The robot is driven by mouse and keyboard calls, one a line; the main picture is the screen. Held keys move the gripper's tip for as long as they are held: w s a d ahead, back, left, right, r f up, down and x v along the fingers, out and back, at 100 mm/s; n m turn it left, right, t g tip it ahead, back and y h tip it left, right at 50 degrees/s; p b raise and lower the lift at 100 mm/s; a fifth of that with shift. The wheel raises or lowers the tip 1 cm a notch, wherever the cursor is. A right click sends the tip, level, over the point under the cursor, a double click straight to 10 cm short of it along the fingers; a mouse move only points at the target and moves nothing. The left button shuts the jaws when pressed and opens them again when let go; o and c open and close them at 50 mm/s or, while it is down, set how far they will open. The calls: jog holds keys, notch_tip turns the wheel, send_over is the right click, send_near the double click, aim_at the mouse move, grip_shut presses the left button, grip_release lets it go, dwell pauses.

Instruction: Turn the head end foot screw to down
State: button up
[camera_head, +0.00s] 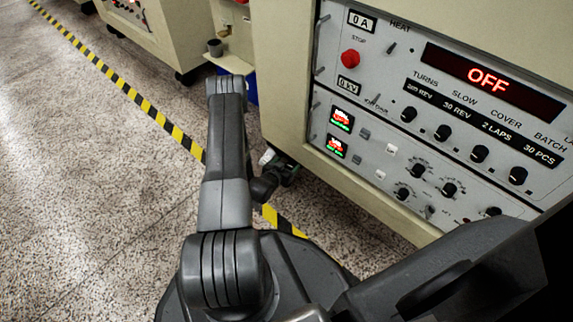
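The winding machine's beige cabinet (350,205) stands at the right. At its lower left corner, close to the floor, is a small cluster of dark parts (287,174) with a pale piece. The foot screw is not clearly distinguishable there, and neither is whether it is up or down. My arm (224,150) rises in front of this corner and hides part of it. Dark rounded parts show just right of the arm, against the cluster. My gripper cannot be told apart from these parts, and its fingers are not clearly visible.
The control panel (400,150) has knobs, a red stop button (350,59) and a display (490,80) reading OFF. Yellow-black floor tape (150,110) runs past the cabinet corner. Another machine (185,30) stands behind. The speckled floor (70,190) at left is clear.

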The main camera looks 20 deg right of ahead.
jog(key=c, duration=0.7)
jog(key=shift+o, duration=0.2)
jog(key=shift+m+g+h, duration=0.9)
jog(key=shift+m+g, duration=0.6)
jog(key=o, duration=1)
